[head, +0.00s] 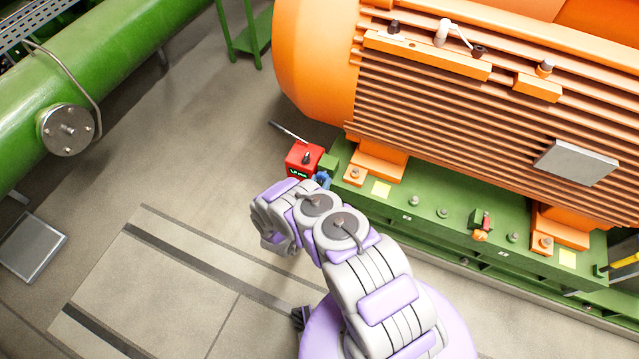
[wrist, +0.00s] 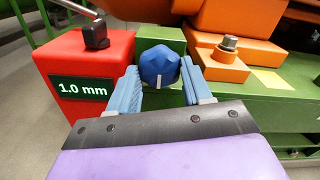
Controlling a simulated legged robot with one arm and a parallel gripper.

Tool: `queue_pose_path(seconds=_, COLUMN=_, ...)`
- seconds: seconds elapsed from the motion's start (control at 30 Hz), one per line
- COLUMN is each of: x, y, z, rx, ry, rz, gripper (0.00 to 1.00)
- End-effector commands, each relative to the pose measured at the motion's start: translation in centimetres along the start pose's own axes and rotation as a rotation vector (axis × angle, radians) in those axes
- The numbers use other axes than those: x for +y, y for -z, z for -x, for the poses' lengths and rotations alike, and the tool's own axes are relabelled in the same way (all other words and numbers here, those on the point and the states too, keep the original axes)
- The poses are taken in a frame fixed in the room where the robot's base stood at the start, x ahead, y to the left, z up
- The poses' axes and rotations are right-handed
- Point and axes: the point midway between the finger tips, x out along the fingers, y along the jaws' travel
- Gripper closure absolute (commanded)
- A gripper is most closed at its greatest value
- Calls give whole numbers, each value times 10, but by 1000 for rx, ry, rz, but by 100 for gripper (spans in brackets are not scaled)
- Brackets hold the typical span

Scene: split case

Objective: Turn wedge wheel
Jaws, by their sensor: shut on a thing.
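The wedge wheel is a blue faceted knob (wrist: 159,68) with a white mark on its lower face. In the wrist view it sits between the two light-blue fingers of my gripper (wrist: 161,80), which are shut on it. In the head view a small part of the blue knob (head: 323,179) shows beyond my arm, and the gripper is mostly hidden. To the left of the knob is a red box (wrist: 92,72) with a display reading 1.0 mm. The red box also shows in the head view (head: 303,160).
A large orange motor (head: 450,110) stands on a green base (head: 400,200) with bolts. An orange foot with a bolt (wrist: 228,55) is close right of the knob. A green pipe (head: 90,75) runs at the left. The floor (head: 200,200) left of the base is clear.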

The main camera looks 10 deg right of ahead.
Motion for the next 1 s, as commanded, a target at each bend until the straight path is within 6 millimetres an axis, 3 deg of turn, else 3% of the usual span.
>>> queue_pose_path(seconds=0.37, x=1, y=4, z=2, rx=8, ry=-6, rz=0, gripper=81)
queue_pose_path(seconds=0.4, x=1, y=4, z=2, rx=8, ry=-6, rz=0, gripper=47)
queue_pose_path(seconds=0.63, x=0, y=1, z=2, rx=3, ry=-3, rz=-2, gripper=25)
queue_pose_path(seconds=1.0, x=-1, y=0, z=1, rx=0, ry=-1, rz=-3, gripper=25)
